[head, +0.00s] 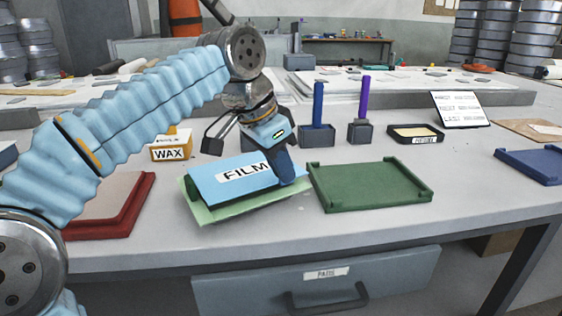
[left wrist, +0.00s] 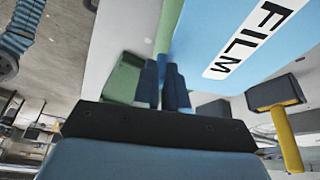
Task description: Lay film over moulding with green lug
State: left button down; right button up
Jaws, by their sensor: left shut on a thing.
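A light blue sheet marked FILM (head: 225,181) lies tilted over a pale green piece (head: 203,213), whose left and front edges show beneath it. I cannot tell whether they touch. My left gripper (head: 286,172) is at the sheet's right end with its dark blue fingers shut on it. In the left wrist view the fingers (left wrist: 164,88) are close together beside the blue film (left wrist: 215,35). A dark green tray with raised corners (head: 372,190) sits just right of the gripper. My right gripper is not in view.
A red tray (head: 130,212) is at left, partly behind my arm. Behind the film stand a yellow WAX box (head: 170,148), a blue-handled tool (head: 318,105) and a purple-handled tool (head: 363,98). A blue tray (head: 540,165) is at right. The front right tabletop is clear.

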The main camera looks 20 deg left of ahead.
pick_arm(q)
jog(key=shift+f+b, duration=0.35)
jog(key=shift+f, duration=0.45)
jog(key=c, duration=1.1)
grip_release()
jog(key=p+v, duration=0.4)
jog(key=v, duration=0.9)
jog(key=shift+r, duration=0.45)
